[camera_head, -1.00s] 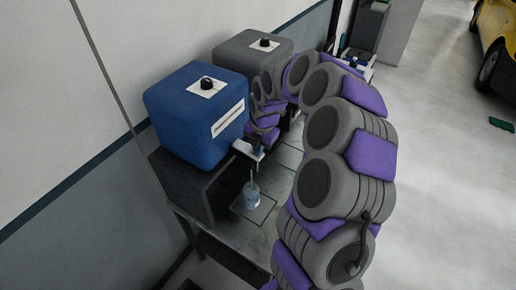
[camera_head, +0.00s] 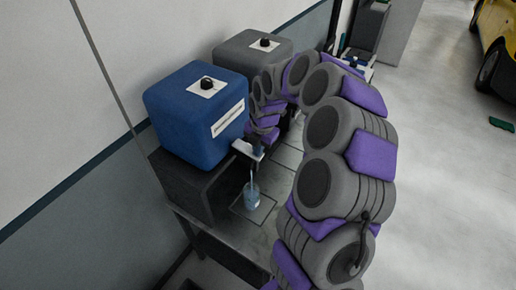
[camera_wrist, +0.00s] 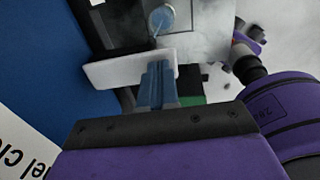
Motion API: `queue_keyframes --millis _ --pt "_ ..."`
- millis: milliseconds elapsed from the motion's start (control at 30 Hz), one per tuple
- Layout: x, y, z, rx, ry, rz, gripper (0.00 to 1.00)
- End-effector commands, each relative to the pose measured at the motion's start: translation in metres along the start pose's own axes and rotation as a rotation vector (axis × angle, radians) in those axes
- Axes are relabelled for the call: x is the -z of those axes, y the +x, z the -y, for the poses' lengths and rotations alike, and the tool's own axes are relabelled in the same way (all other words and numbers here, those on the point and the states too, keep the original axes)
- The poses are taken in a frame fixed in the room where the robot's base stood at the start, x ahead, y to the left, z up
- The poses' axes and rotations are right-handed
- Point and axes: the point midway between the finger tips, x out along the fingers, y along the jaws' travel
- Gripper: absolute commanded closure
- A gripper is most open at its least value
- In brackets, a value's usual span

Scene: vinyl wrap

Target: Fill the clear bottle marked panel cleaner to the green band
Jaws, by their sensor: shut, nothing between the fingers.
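The clear bottle (camera_head: 251,197) stands upright on a square plate (camera_head: 262,209) below the front of the blue dispenser (camera_head: 195,115). Blue liquid shows in it, and a thin pale stream runs down to it from above. The green band and exact level cannot be made out. In the wrist view the bottle (camera_wrist: 162,19) is seen from above. My gripper (camera_wrist: 157,72) is shut and empty, its blue fingertips at the white tap piece (camera_wrist: 125,68) on the dispenser's front; contact is likely but unclear. In the head view, my arm partly hides it.
A grey dispenser (camera_head: 253,52) stands behind the blue one on the bench (camera_head: 225,232). The blue dispenser's label (camera_wrist: 22,150) shows only part of its words in the wrist view. A yellow car (camera_head: 497,45) stands far right; the floor between is mostly clear.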

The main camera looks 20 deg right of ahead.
Motion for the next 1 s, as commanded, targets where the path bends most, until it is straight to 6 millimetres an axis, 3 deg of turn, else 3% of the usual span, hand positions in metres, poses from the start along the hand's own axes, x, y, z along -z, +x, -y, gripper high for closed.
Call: queue_keyframes --millis 667,1000 --pt "0.000 0.000 0.000 0.001 0.000 0.000 1.00" --pt "0.000 -0.011 -0.001 0.001 0.000 0.000 1.00"
